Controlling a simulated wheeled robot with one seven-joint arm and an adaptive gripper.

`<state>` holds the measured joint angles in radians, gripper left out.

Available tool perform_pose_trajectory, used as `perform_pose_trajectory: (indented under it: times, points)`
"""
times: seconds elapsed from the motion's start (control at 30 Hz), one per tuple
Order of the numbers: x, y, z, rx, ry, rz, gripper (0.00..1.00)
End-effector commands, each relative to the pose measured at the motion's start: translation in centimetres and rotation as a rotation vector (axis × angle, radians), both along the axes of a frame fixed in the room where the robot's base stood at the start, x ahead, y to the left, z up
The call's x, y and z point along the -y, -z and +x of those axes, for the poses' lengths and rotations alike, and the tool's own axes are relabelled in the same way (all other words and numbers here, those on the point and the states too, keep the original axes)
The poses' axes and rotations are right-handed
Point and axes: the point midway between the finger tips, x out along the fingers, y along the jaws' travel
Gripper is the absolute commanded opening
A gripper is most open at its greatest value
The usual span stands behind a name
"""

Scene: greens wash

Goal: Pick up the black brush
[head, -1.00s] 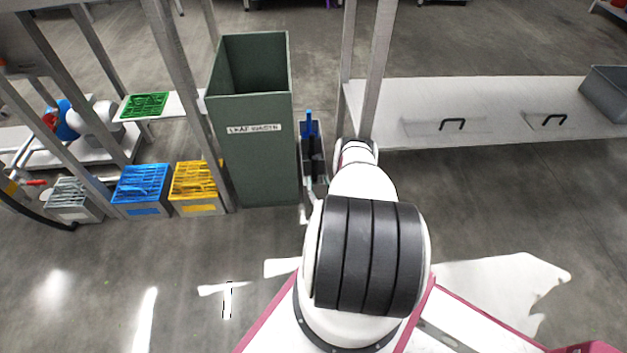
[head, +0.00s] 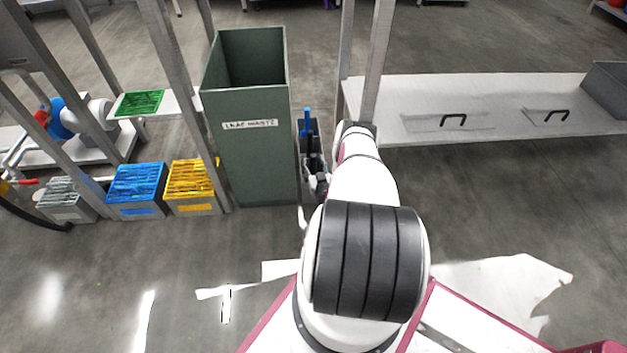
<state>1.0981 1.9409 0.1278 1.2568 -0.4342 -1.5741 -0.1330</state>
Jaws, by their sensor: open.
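The black brush (head: 310,146) stands upright, its dark handle showing in a narrow grey holder (head: 302,168) just right of the green bin. A blue-handled brush (head: 307,122) stands behind it in the same holder. My gripper (head: 318,183) is small in the view and partly hidden by my own arm. It is open, at the near side of the holder, just below the black brush in the picture. I cannot tell whether it touches the brush. The lower part of the brush is hidden.
The tall green leaf waste bin (head: 255,160) stands close on the left. Blue (head: 136,190) and yellow (head: 192,190) crates stand farther left. A metal post (head: 377,60) and a low white shelf (head: 480,100) are on the right. The floor in front is open.

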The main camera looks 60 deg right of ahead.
Motion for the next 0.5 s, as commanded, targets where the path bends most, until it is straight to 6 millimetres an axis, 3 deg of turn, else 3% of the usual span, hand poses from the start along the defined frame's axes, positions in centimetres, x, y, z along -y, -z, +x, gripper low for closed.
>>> perform_pose_trajectory:
  times: [0.07, 0.27, 0.5]
  points:
    - [-0.01, -0.03, 0.00, 0.000, 0.000, 0.000, 0.45]
    - [-0.03, -0.02, -0.02, 0.000, 0.000, 0.000, 0.02]
    - [-0.01, -0.06, -0.01, 0.001, 0.000, -0.001, 0.00]
